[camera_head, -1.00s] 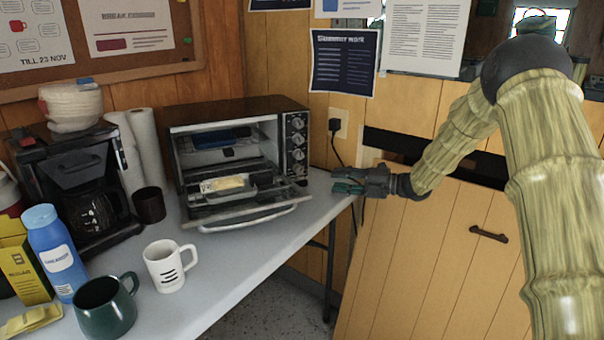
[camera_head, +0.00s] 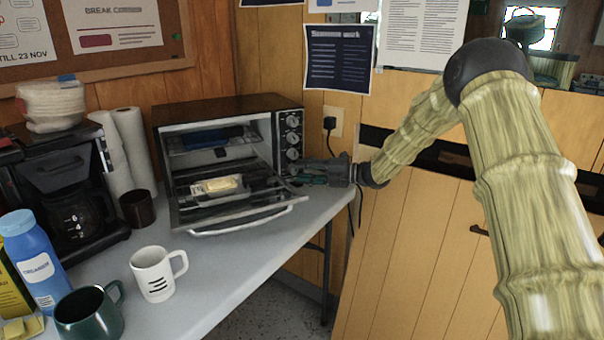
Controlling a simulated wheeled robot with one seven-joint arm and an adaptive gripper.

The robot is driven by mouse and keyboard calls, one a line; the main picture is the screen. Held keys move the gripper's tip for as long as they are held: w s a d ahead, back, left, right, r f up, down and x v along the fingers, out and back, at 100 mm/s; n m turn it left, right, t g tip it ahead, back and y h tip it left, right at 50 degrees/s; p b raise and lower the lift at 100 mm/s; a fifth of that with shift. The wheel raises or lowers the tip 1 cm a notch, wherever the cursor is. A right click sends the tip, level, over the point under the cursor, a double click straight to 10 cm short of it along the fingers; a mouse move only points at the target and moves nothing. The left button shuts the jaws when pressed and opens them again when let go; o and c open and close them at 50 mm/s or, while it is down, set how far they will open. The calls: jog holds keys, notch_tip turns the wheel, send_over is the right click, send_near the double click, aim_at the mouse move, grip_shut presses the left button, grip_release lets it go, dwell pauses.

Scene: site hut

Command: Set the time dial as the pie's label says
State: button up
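The toaster oven (camera_head: 215,112) stands on the table with its door (camera_head: 240,218) folded down open. A column of several round dials (camera_head: 292,138) runs down the right side of its front; their markings are too small to read. A pale pie or packet (camera_head: 217,185) sits in a dark tray at the oven's opening; its label is not readable. My gripper (camera_head: 300,173) is at the lower right of the oven front, close to the lowest dials and partly covering them. Its fingers are small and dark, and I cannot tell whether they are apart or touch the oven.
A white mug (camera_head: 155,274), a green mug (camera_head: 88,315) and a blue creamer bottle (camera_head: 33,262) stand at the front left of the table (camera_head: 235,262). A coffee maker (camera_head: 65,190) and paper rolls (camera_head: 135,145) are left of the oven. Bare tabletop lies before the door.

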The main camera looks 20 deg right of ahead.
jog(key=shift+w+a, duration=0.2)
jog(key=shift+a, duration=0.15)
jog(key=c, duration=0.7)
jog(key=shift+f+m+y, duration=0.2)
jog(key=shift+m+y, duration=0.1)
jog(key=shift+c, duration=0.2)
jog(key=shift+t, duration=0.3)
jog(key=o, duration=0.7)
jog(key=shift+o, duration=0.2)
jog(key=shift+d+r, duration=0.1)
jog(key=v, duration=1.2)
